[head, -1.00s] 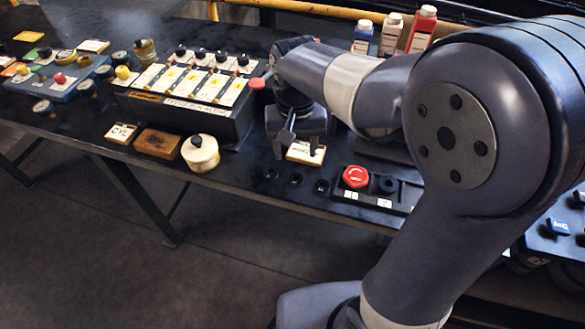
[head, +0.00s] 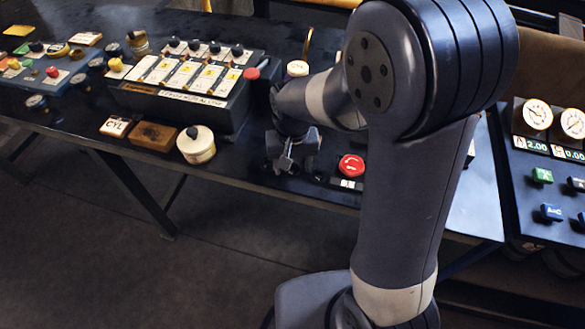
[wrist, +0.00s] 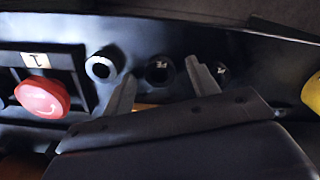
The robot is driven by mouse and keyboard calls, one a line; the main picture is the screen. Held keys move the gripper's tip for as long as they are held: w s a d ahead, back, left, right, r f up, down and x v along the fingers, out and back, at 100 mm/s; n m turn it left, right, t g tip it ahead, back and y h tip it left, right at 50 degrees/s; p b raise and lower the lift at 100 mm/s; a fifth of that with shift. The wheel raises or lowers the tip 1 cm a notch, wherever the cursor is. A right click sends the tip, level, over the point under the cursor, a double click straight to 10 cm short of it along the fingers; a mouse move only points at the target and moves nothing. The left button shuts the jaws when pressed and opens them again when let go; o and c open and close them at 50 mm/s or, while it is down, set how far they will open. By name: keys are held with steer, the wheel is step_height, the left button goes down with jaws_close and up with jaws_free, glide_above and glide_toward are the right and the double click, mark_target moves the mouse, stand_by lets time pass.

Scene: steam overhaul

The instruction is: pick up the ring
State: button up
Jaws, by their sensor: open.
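No loose ring can be made out with certainty. The head view shows my gripper (head: 296,165) low over the bench's front edge, left of the red button. My arm and gripper hide much of this area there.
The red button (head: 351,165) also shows in the wrist view (wrist: 41,97), close to one finger. A cream pot (head: 196,145) stands left of my gripper, beside a wooden block (head: 153,136). A panel with coloured labels (head: 195,77) lies behind.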

steer(key=shift+c, duration=0.2)
steer(key=c, duration=1)
steer(key=shift+r, duration=0.15)
